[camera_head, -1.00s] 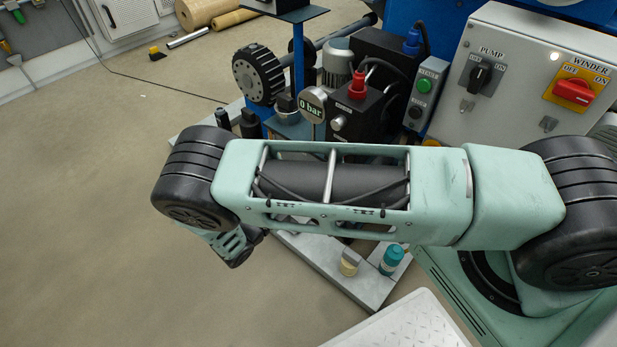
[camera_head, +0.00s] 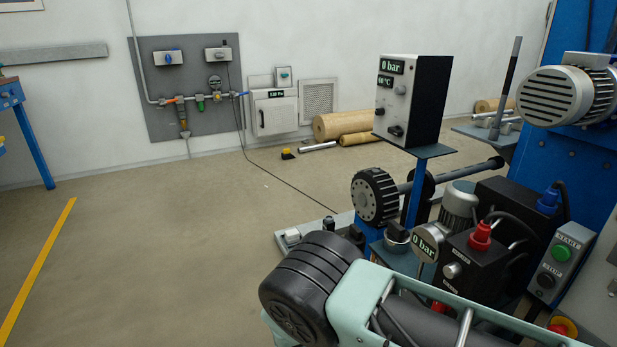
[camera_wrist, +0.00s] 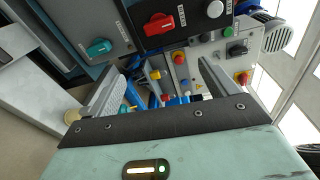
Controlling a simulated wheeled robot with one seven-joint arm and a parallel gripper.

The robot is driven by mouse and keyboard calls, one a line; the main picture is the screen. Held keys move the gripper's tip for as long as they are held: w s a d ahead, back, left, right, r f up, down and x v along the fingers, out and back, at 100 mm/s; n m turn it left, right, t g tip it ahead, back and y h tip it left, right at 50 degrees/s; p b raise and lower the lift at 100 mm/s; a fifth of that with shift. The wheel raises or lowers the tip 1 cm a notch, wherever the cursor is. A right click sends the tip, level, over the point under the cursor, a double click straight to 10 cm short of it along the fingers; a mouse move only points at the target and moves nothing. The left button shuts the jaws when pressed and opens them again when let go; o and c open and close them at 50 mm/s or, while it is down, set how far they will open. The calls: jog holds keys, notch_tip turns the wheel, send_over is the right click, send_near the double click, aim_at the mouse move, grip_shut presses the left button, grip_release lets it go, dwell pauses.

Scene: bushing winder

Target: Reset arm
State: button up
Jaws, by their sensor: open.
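My gripper (camera_wrist: 160,88) shows in the wrist view, with its two grey fingers spread wide apart. Nothing is held between them. Beyond the fingers are control panels with a red rotary switch (camera_wrist: 158,24) and a teal knob (camera_wrist: 99,47). In the head view my arm fills the bottom middle and right, with its dark ribbed joint in front of the machine. My gripper is out of the head view.
The winder's shaft with a black toothed wheel (camera_head: 376,197), a round gauge (camera_head: 427,243) and a black box with a red knob (camera_head: 480,236) stand close behind my arm. A white gauge box (camera_head: 411,100) rises above them. The floor (camera_head: 150,250) at left is clear.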

jog(key=s+a+r+m+g+y, duration=0.25)
jog(key=s+r+m+y, duration=0.7)
jog(key=r+m, duration=0.6)
jog(key=s+a+r+m+g+y, duration=0.25)
jog(key=s+r+m+y, duration=0.45)
jog(key=s+r+m, duration=0.8)
notch_tip(320, 180, up, 27)
jog(key=w+p, duration=0.2)
jog(key=p, duration=2.6)
jog(key=shift+w+d, duration=0.2)
jog(key=shift+d, duration=0.25)
jog(key=shift+f+m, duration=0.1)
jog(key=shift+m, duration=0.15)
